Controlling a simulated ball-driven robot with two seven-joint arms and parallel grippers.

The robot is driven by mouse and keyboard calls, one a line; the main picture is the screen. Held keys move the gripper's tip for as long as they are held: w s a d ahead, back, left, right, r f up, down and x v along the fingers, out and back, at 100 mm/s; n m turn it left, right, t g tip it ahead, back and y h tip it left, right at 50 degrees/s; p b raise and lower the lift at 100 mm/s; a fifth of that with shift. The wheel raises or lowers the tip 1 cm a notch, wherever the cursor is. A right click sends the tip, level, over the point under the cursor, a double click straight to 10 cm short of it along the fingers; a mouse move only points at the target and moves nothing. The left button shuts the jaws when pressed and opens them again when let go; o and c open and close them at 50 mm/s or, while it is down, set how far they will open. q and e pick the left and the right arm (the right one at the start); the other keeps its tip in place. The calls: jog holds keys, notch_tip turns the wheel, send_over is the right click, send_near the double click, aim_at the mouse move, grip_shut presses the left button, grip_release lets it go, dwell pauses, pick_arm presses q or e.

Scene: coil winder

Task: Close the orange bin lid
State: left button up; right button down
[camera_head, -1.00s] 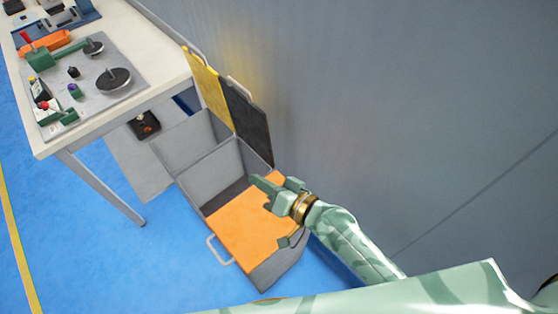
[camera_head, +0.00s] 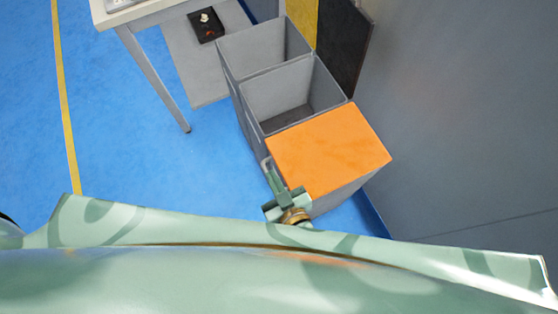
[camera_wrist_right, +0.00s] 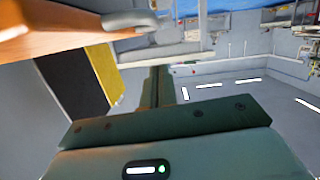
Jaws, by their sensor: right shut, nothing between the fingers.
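The orange lid (camera_head: 330,148) lies across the top of the nearest grey bin (camera_head: 345,192) and looks flat; any small gap under it cannot be told. Its grey handle (camera_head: 266,165) is at the left edge, partly hidden by my right gripper (camera_head: 273,172). My right gripper is shut and empty, just beside the lid's left edge by the handle. In the right wrist view, the lid (camera_wrist_right: 55,36) and its handle (camera_wrist_right: 130,19) are above and left of the shut fingers (camera_wrist_right: 160,82). Touching cannot be told. My left gripper is not seen.
Two open grey bins (camera_head: 262,44) stand in the row behind, with a yellow lid (camera_head: 302,18) and a black lid (camera_head: 342,45) raised along the grey wall (camera_head: 470,110). A table leg (camera_head: 153,78) stands left. Blue floor (camera_head: 110,150) is clear on the left.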

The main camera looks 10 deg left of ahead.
jog(key=f+b, duration=0.1)
jog(key=f, duration=0.1)
jog(key=f+b, duration=0.1)
jog(key=f, duration=0.1)
jog(key=shift+s+a+f, duration=0.1)
jog(key=shift+a+f, duration=0.1)
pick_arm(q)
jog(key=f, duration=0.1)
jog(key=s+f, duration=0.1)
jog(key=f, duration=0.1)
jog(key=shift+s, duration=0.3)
pick_arm(e)
jog(key=shift+s+f, duration=0.1)
jog(key=shift+f, duration=0.1)
